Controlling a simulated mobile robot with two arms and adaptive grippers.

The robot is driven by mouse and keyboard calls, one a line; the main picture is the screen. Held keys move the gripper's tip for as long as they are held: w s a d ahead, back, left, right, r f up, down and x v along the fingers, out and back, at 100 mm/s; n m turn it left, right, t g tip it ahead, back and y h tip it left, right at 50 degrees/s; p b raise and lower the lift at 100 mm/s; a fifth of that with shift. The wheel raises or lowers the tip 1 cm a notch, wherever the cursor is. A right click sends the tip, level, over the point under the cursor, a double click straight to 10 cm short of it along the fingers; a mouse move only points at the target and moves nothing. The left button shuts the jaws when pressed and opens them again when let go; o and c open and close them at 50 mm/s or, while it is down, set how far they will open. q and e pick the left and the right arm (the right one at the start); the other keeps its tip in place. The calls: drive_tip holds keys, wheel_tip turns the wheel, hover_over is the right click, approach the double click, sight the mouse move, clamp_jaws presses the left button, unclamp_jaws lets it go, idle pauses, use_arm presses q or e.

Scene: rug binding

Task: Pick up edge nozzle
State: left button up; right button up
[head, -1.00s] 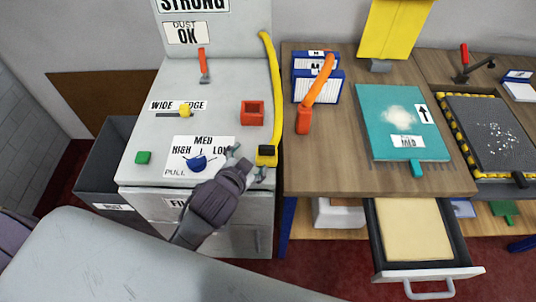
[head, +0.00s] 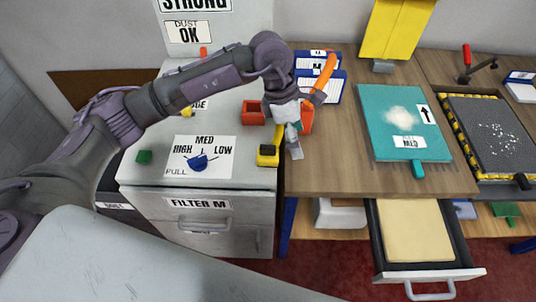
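An orange tool (head: 325,75) with a curved handle and a red-orange block end lies at the left of the wooden table; it may be the edge nozzle, but no label on it is readable. My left gripper (head: 291,145) points down at the table's left edge, in front of the block end and partly hiding it. I cannot tell whether they touch, or how far apart the fingers are. A yellow hose with a yellow and black end (head: 268,155) is beside the gripper, at the machine's right edge; my arm hides most of the hose. My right gripper is not in view.
The grey machine (head: 135,178) has a blue knob (head: 197,162), a red open box (head: 253,112) and a green button (head: 144,157). A teal pad (head: 390,120) lies on the table (head: 330,175). An open drawer (head: 428,275) juts out below. Blue-and-white boxes (head: 330,92) stand behind.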

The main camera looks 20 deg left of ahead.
sight(268, 153)
use_arm(q)
drive_tip(key=a+y, duration=0.1)
drive_tip(key=a, duration=0.1)
drive_tip(key=w+a+y, duration=0.1)
drive_tip(key=a, duration=0.2)
drive_tip(key=w+a+r+y, duration=0.1)
drive_tip(key=a, duration=0.2)
drive_tip(key=shift+w+t+y, duration=0.25)
drive_tip(key=shift+t+y, duration=0.05)
drive_tip(key=shift+y, duration=0.1)
wheel_tip(268, 153, down, 7)
drive_tip(key=shift+p, duration=1.05)
drive_tip(key=shift+d+f, duration=0.1)
drive_tip(key=shift+f, duration=0.5)
drive_tip(key=shift+s+f+p, duration=0.1)
drive_tip(key=shift+f+p, duration=0.2)
drive_tip(key=shift+p, duration=0.2)
wheel_tip(268, 153, down, 4)
drive_tip(key=shift+s+d+r+p, duration=0.1)
drive_tip(key=shift+d+r+p, duration=0.1)
drive_tip(key=shift+p, duration=0.65)
drive_tip(key=shift+f, duration=0.5)
